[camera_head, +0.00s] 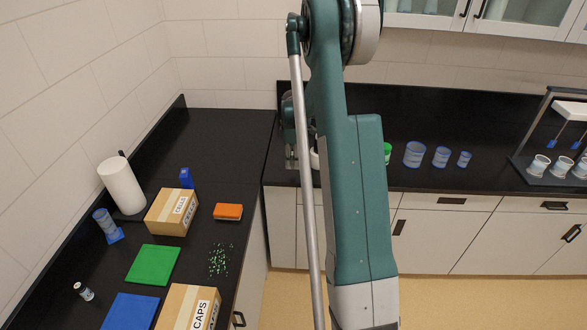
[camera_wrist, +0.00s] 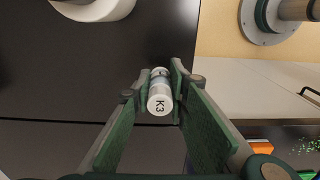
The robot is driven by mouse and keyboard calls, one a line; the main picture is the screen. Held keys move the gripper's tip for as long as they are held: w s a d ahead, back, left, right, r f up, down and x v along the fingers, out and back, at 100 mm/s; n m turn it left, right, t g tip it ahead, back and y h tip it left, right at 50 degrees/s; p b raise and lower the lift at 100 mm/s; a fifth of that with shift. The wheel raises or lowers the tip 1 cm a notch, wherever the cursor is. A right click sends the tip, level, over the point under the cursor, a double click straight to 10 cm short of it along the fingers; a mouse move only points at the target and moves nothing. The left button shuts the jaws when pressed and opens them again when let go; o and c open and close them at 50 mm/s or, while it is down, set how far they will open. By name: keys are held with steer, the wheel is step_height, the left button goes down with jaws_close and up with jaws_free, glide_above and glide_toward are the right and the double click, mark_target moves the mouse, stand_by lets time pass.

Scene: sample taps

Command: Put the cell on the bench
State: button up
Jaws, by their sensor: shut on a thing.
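The cell (camera_wrist: 159,97) is a small white cylinder with a dark "K3" on its end, seen in the middle of the wrist view. My gripper (camera_wrist: 160,92) is shut on it, with one green-padded finger on each side. The black bench (camera_wrist: 85,70) fills the space behind and left of the cell in the wrist view. I cannot tell whether the cell touches the bench. In the head view the bench (camera_head: 225,130) runs along two walls.
On the left bench are the CELLS box (camera_head: 165,213), CAPS box (camera_head: 180,305), green mat (camera_head: 153,264), blue mat (camera_head: 130,312), orange block (camera_head: 228,211) and a paper roll (camera_head: 121,186). Several blue cups (camera_head: 414,154) and a rack (camera_head: 525,180) stand right. Bare bench lies back left.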

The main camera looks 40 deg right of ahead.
steer(key=shift+f, duration=0.2)
steer(key=shift+f, duration=1.75)
steer(key=shift+f, duration=0.15)
steer(key=o, duration=0.9)
step_height(320, 180, up, 12)
steer(key=shift+r, duration=0.2)
steer(key=shift+a, duration=0.1)
